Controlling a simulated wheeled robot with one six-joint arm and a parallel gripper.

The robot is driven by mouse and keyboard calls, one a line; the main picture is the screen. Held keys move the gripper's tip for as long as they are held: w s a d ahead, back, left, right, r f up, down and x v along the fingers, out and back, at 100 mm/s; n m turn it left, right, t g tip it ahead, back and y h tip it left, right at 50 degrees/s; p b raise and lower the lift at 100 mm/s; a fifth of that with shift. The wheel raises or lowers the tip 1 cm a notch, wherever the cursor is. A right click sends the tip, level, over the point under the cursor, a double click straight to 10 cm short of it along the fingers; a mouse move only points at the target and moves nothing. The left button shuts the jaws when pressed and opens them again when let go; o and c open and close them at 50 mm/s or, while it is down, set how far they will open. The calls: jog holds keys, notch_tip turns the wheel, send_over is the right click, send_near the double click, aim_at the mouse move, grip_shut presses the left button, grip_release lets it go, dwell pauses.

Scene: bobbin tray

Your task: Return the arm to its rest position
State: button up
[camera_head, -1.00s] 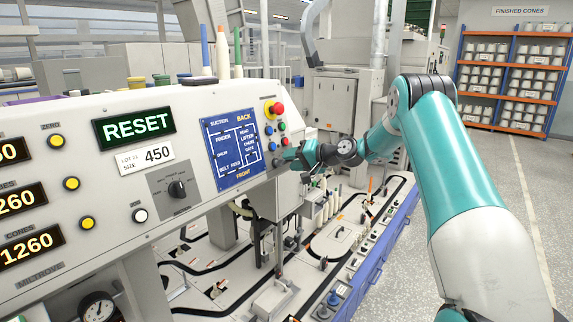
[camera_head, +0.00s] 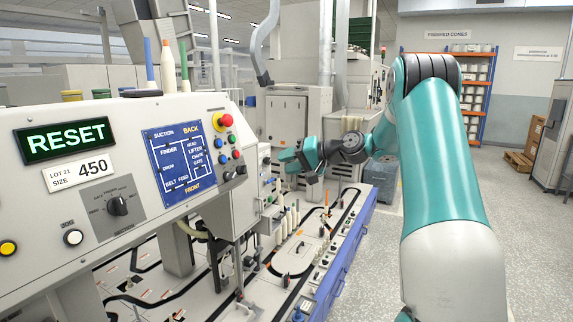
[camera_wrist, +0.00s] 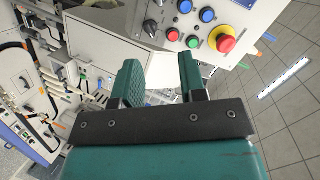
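My teal arm (camera_head: 445,160) reaches up and forward at the right of the head view, its far end bent toward the machine. My gripper (camera_head: 284,160) points left, to the right of the control panel's end and apart from its buttons. In the wrist view, my gripper (camera_wrist: 157,66) has its two teal fingers spread with nothing between them. The red mushroom button (camera_wrist: 222,41) and several small coloured buttons lie beyond the fingertips. The screen (camera_head: 65,139) reads RESET.
The control panel (camera_head: 110,225) fills the left. Below my gripper is the machine bed with a black track (camera_head: 305,243) and upright bobbins (camera_head: 288,222). Grey floor (camera_head: 380,240) lies open to the right. Shelves with cones (camera_head: 480,92) and a pallet (camera_head: 519,160) stand at the back.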

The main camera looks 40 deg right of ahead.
jog(key=shift+a, duration=0.1)
jog(key=s+a+n+g+y, duration=0.1)
jog(key=s+a+n+g, duration=0.3)
jog(key=a, duration=1)
jog(key=s+a+n+g, duration=0.3)
jog(key=s+a+g, duration=0.1)
jog(key=a, duration=1)
jog(key=s+a+f+n+g+h, duration=0.1)
jog(key=s+a+n+g, duration=0.1)
jog(key=s, duration=1)
jog(key=s+a+f+n+g+h, duration=0.2)
jog(key=s+a+n, duration=0.3)
jog(key=s, duration=0.6)
jog(key=shift+s+a+f+g+h, duration=0.3)
jog(key=shift+s+a+g, duration=0.1)
jog(key=shift+a, duration=0.8)
jog(key=shift+w, duration=0.1)
